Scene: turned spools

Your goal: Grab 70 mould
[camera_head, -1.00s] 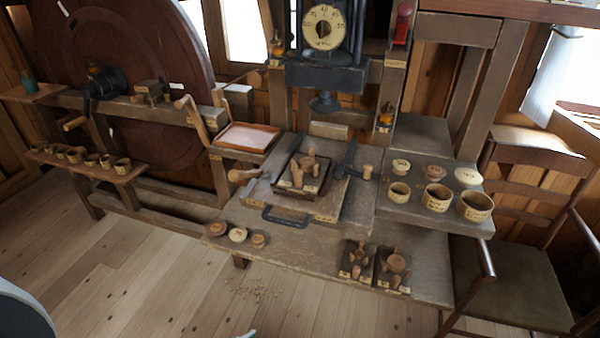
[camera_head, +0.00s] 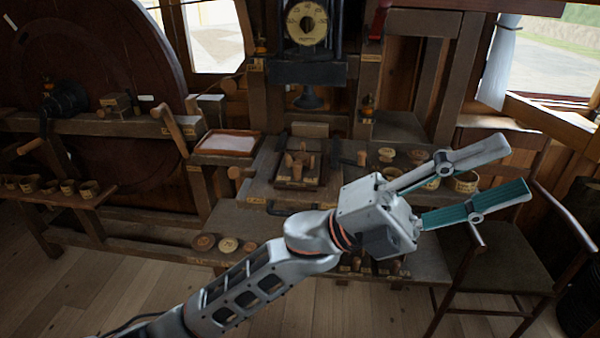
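My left gripper (camera_head: 518,168) is open and empty, with its two fingers spread and pointing right. Its arm crosses the view from the bottom left, in front of the bench. More small cups (camera_head: 68,187) stand in a row on the left shelf. The labels are too small to read, so I cannot tell which piece is mould 70. My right gripper is not in view.
A dark tray with turned pieces (camera_head: 297,168) sits mid-bench below the dial press (camera_head: 307,24). Small round pieces (camera_head: 228,245) lie at the front left edge. My arm partly hides pieces at the front. A chair (camera_head: 505,268) stands at the right.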

